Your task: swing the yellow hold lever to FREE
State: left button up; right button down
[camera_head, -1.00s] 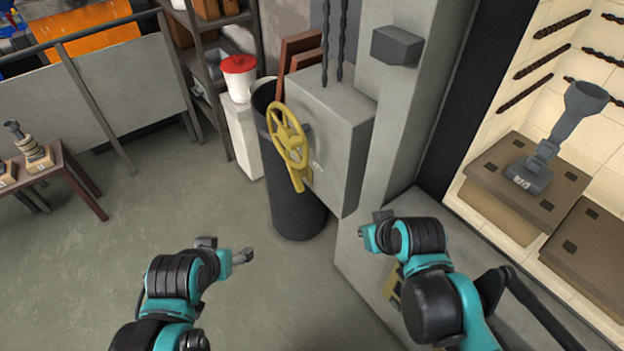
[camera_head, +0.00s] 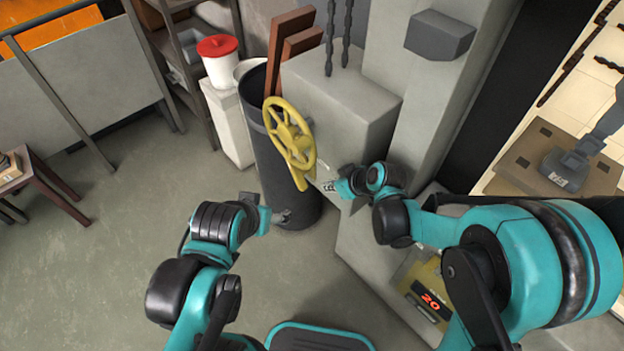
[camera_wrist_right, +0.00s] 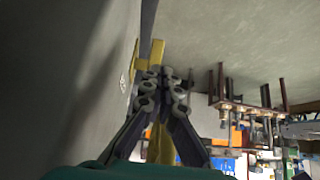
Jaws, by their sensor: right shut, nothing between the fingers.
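The yellow hold lever (camera_head: 299,178) appears as a short bar hanging below a yellow handwheel (camera_head: 290,133) on the grey box's side. A small white label (camera_head: 328,186) is on the box face beside it. My right gripper (camera_head: 338,187) is at that face, just right of the lever, shut and empty. In the right wrist view its closed fingers (camera_wrist_right: 160,76) overlap a yellow bar (camera_wrist_right: 157,50), partly hidden behind them; I cannot tell whether they touch. My left gripper (camera_head: 270,212) is lower left of the lever, in front of the dark bin; its jaw state is unclear.
A dark bin (camera_head: 268,165) stands below the wheel, close to the lever. The grey box (camera_head: 345,110) and column rise behind my right gripper. A yellow panel (camera_head: 427,290) showing 20 is at lower right. Open floor lies at left.

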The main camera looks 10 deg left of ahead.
aim_at(303, 184)
dwell(0.3)
jog(key=b+x, duration=0.2)
jog(key=x, duration=0.4)
jog(key=b+x, duration=0.3)
jog(key=x, duration=0.4)
jog(key=shift+w+a+r, duration=0.2)
jog(key=shift+r, duration=0.1)
jog(key=shift+w+a+f, duration=0.2)
jog(key=shift+w+a, duration=0.1)
jog(key=shift+a, duration=0.1)
jog(key=shift+w, duration=0.15)
